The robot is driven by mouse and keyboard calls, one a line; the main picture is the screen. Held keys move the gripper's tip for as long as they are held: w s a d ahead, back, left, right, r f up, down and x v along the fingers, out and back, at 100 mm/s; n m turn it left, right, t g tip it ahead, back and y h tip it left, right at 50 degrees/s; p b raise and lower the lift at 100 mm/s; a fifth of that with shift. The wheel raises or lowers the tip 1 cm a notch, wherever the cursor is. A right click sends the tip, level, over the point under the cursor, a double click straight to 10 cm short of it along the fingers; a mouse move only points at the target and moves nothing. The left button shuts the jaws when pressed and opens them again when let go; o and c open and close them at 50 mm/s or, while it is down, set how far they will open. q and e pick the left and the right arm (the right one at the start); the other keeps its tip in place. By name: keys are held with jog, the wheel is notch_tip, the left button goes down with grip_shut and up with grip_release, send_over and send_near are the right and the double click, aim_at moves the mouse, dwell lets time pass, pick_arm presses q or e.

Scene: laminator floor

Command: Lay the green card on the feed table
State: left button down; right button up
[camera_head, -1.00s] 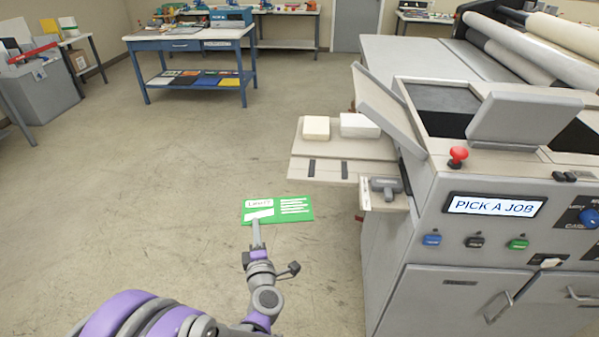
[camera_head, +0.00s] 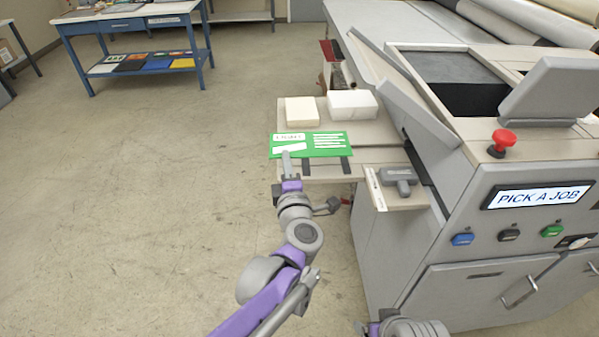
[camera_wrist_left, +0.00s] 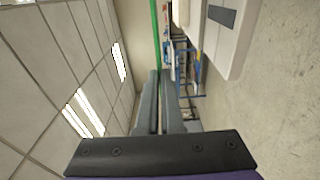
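The green card (camera_head: 320,145), with white print, is in my left gripper (camera_head: 288,160), which grips it near its left end in the head view. The card appears over the front part of the feed table (camera_head: 330,174), which has two dark strips. I cannot tell whether it touches the table. In the left wrist view the card shows edge-on as a thin green line (camera_wrist_left: 155,35) between the nearly closed fingers (camera_wrist_left: 160,100). Part of my right arm shows at the bottom of the head view, but its fingertips are not seen.
Two pale blocks, a cream one (camera_head: 302,111) and a white one (camera_head: 352,104), sit at the back of the feed table. A grey handled tool (camera_head: 398,178) lies to its right. The laminator (camera_head: 480,230), with a red button (camera_head: 503,140), stands at the right. Open floor lies left.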

pick_arm(q)
notch_tip(320, 180, down, 9)
jog(key=b, duration=0.1)
jog(key=shift+s, duration=0.2)
jog(key=shift+f, duration=0.15)
jog(key=c, duration=1.1)
grip_release()
